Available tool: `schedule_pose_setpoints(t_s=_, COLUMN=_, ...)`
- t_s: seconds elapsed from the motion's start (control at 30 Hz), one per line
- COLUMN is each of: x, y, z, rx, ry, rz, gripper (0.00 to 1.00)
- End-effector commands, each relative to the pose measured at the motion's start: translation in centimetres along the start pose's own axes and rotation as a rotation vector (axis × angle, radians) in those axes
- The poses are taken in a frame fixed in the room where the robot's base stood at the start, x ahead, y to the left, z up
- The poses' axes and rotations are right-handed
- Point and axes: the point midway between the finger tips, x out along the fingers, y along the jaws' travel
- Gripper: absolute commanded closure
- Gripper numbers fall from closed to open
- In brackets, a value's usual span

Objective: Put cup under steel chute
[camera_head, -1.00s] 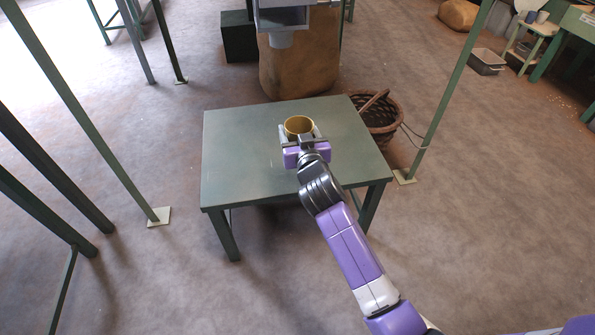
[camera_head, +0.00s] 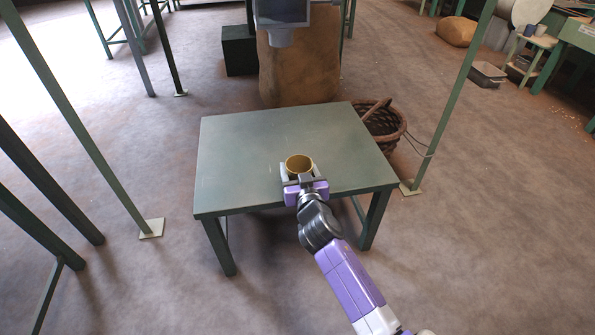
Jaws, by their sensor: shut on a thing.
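A yellow-brown cup (camera_head: 299,163) stands upright between the fingers of my gripper (camera_head: 299,172), near the front edge of the green table. My gripper is shut on the cup. I cannot tell whether the cup touches the table top or is held a little above it. A grey steel chute (camera_head: 281,14) hangs at the top of the picture, beyond the table's back edge, with a short round spout (camera_head: 280,38) at its lower end. Its upper part is cut off by the frame.
The green table (camera_head: 240,150) is otherwise bare. A large brown sack (camera_head: 298,72) stands behind it under the chute. A wicker basket (camera_head: 390,138) sits at its right back corner. Green posts (camera_head: 455,95) rise at both sides. A dark box (camera_head: 238,50) stands at the back left.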

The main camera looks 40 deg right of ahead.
Motion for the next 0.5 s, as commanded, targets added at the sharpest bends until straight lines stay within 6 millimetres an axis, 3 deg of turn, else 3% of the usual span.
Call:
schedule_pose_setpoints(t_s=0.27, x=0.05, y=-0.01, z=0.24, rx=0.0, ry=0.001, rz=0.0, gripper=0.76)
schedule_pose_setpoints(t_s=0.3, x=0.04, y=-0.01, z=0.15, rx=0.0, ry=0.001, rz=0.0, gripper=0.34)
schedule_pose_setpoints(t_s=0.4, x=0.03, y=0.0, z=0.1, rx=0.0, ry=0.001, rz=0.0, gripper=0.16)
schedule_pose_setpoints(t_s=0.5, x=0.03, y=0.0, z=0.1, rx=0.0, ry=0.001, rz=0.0, gripper=0.16)
